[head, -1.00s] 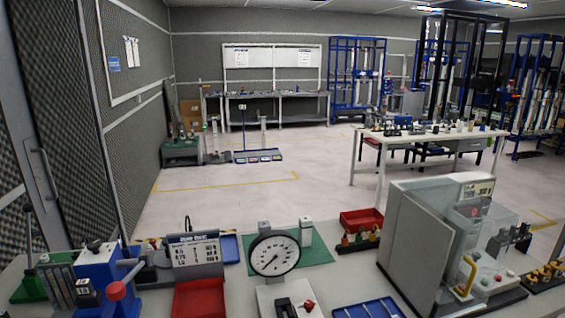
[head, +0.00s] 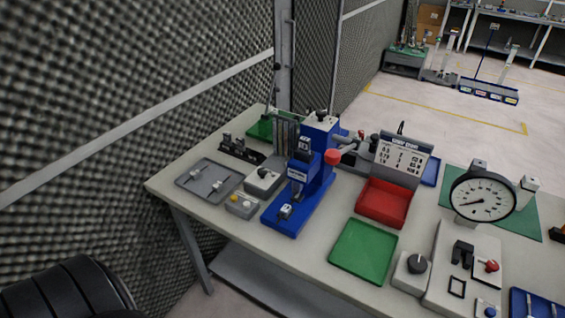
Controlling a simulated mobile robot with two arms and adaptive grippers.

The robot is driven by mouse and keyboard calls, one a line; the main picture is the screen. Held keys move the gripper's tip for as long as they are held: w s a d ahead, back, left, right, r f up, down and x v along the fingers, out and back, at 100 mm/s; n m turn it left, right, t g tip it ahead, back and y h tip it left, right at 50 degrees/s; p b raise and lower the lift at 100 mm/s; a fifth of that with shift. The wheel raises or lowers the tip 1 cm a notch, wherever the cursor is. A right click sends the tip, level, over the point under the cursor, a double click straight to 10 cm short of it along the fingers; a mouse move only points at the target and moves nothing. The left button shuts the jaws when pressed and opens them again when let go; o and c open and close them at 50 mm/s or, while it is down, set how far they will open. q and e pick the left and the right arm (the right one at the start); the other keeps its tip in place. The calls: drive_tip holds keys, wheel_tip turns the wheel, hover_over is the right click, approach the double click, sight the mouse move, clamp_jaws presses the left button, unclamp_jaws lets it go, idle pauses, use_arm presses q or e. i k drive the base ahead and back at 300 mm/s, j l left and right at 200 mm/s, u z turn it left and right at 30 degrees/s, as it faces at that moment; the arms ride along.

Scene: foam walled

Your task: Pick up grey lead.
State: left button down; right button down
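I cannot single out a grey lead for certain. A dark grey tray (head: 208,187) lies at the left end of the workbench, with small light grey pieces on it that are too small to identify. A small grey box with a dark knob (head: 263,180) stands just right of the tray. A grey box with a yellow button (head: 241,205) sits in front of that. Neither of my grippers shows in the head view.
A blue press (head: 310,165) stands right of the grey boxes. A green tray (head: 363,250), a red bin (head: 383,203) and a round dial gauge (head: 483,196) are farther right on the workbench (head: 325,222). A foam wall (head: 120,100) is on the left.

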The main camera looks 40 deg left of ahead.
sight(287, 210)
drive_tip(key=u, duration=1.05)
